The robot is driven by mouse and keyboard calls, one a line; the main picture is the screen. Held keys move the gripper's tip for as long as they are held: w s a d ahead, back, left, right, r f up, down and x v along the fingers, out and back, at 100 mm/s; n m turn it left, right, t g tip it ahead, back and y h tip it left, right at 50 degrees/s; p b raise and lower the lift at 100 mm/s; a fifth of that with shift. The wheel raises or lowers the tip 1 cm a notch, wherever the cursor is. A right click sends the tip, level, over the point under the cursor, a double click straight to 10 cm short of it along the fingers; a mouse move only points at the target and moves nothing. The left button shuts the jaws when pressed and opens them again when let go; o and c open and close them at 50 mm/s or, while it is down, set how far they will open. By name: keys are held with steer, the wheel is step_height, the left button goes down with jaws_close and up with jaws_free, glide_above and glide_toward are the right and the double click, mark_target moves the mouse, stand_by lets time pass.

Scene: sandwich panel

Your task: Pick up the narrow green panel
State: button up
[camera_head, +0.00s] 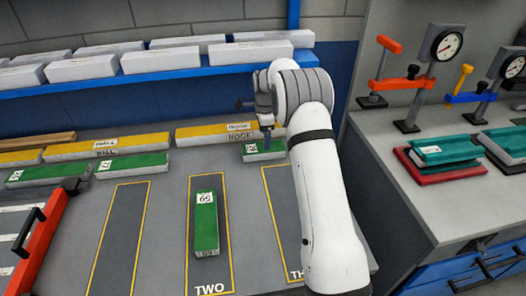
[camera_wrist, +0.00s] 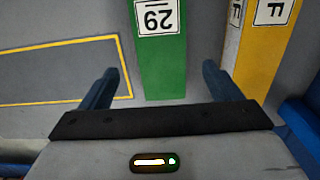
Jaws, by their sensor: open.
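In the head view my gripper (camera_head: 267,136) points down at a green panel (camera_head: 256,157) at the back of the bench, partly hidden by my arm. The wrist view shows my open gripper (camera_wrist: 160,78) with a green panel (camera_wrist: 165,75) between the lines of its blue fingers, with a gap on each side. That panel bears a white label that reads 29, upside down. Another green panel (camera_head: 206,230) lies in the lane marked TWO. Two more green panels, one at far left (camera_head: 40,175) and one beside it (camera_head: 130,167), lie along the back.
Yellow panels (camera_head: 185,137) lie just behind the green ones; one (camera_wrist: 262,50) is close to my right finger in the wrist view. A blue shelf (camera_head: 180,72) with white blocks is above. A side bench (camera_head: 440,190) holds gauges.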

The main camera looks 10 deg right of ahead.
mark_target(264, 151)
steer(key=f, duration=0.3)
steer(key=f+p, duration=0.1)
steer(key=f, duration=0.3)
steer(key=shift+w+a, duration=0.15)
steer(key=shift+a, duration=0.05)
steer(key=shift+c, duration=0.4)
